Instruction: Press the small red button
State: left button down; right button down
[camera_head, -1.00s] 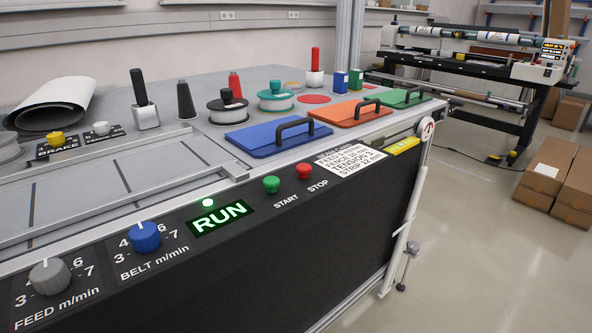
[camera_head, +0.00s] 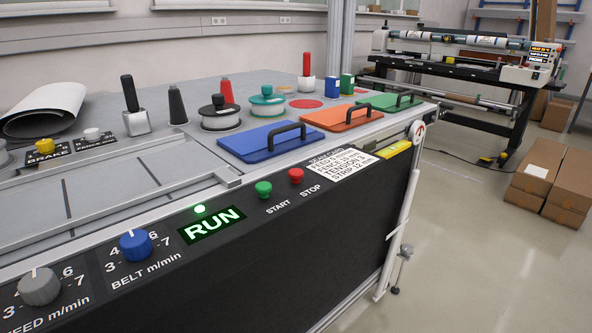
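The small red button (camera_head: 296,176) stands on the black front panel of the machine, above the label STOP. A green button (camera_head: 263,188) above the label START is just to its left. A lit green RUN display (camera_head: 211,226) with a glowing round lamp (camera_head: 200,209) is further left. Neither of my grippers shows in the head view. Nothing covers the red button.
A blue knob (camera_head: 135,245) and a grey knob (camera_head: 39,287) sit left on the panel. Blue (camera_head: 262,143), orange (camera_head: 345,118) and green (camera_head: 385,101) handled lids lie behind the buttons. Cardboard boxes (camera_head: 551,181) stand on the floor at right. Space before the panel is clear.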

aim_at(295, 174)
jog(key=i+l+u, duration=0.15)
jog(key=l, duration=0.25)
jog(key=i+l+u, duration=0.15)
jog(key=l, duration=0.25)
jog(key=i+l+u, duration=0.15)
jog(key=l, duration=0.25)
jog(key=i+l+u, duration=0.15)
jog(key=l, duration=0.3)
jog(key=i+l+u, duration=0.2)
jog(key=l, duration=0.25)
jog(key=l+u, duration=0.15)
jog(key=l, duration=0.3)
